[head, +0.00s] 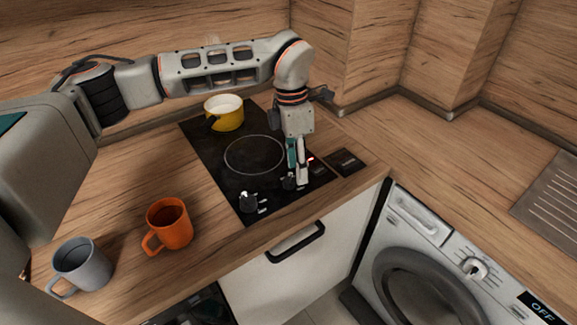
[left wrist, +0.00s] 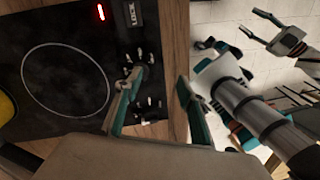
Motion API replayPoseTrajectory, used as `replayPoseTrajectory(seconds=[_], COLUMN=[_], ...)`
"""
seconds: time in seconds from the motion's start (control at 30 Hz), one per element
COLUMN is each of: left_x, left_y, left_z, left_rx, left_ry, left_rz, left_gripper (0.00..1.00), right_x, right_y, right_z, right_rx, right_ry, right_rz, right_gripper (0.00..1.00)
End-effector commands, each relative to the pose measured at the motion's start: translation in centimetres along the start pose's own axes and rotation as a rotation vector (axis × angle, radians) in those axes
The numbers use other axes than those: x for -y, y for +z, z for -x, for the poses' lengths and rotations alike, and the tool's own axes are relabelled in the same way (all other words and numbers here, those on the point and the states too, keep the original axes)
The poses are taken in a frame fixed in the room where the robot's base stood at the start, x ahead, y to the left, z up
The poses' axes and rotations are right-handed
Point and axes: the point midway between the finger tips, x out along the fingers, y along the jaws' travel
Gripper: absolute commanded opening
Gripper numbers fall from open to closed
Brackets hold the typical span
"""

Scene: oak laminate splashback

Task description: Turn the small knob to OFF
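A black cooktop (head: 215,160) has a dark knob (head: 248,200) at its front left and another dark knob (head: 289,182) partly hidden behind my left gripper (head: 297,175). I cannot tell their settings or which is smaller. The gripper points down over the cooktop's front edge. In the left wrist view my left gripper (left wrist: 163,77) has its fingers apart with nothing between them; one fingertip is close to the knobs (left wrist: 148,104), contact unclear. My right gripper (left wrist: 262,32) shows at the upper right of the left wrist view, fingers spread, empty and away from the cooktop.
A yellow pot (head: 224,116) stands on the cooktop's back. An orange mug (head: 172,228) and grey mug (head: 84,264) stand on the counter left. A red light (head: 310,160) glows beside the gripper. The washing machine (head: 408,218) has a dial (head: 473,268) and an OFF display (head: 541,310).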

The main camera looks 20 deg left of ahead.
Motion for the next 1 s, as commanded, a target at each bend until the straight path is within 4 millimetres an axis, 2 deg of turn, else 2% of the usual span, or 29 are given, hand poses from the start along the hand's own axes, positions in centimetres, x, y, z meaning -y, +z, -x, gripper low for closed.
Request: replayPoseTrajectory(seconds=[0.03,0.1,0.2,0.7,1.0], left_x=[-1.2,-2.1,-2.6,-3.1,-3.2], left_y=[-0.6,-1.1,-1.5,-1.7,-1.7], left_z=[1.0,1.7,1.8,-4.8,-5.7], left_rx=[-0.020,-0.038,-0.049,-0.047,-0.045], left_ry=[0.038,0.068,0.083,0.080,0.082], left_rz=[0.014,0.027,0.034,0.034,0.034], left_gripper=[0.39,0.39,0.39,0.39,0.39], right_x=[0.0,0.0,0.0,-0.5,-0.8], right_y=[0.0,0.1,0.2,1.2,1.2], right_z=[0.0,0.0,0.1,0.6,0.6], right_rx=[0.001,0.003,0.005,0.038,0.041], right_ry=[0.000,0.000,0.000,0.009,0.017], right_rz=[0.000,0.000,0.000,-0.002,-0.009], right_gripper=[0.40,0.40,0.40,0.40,0.40])
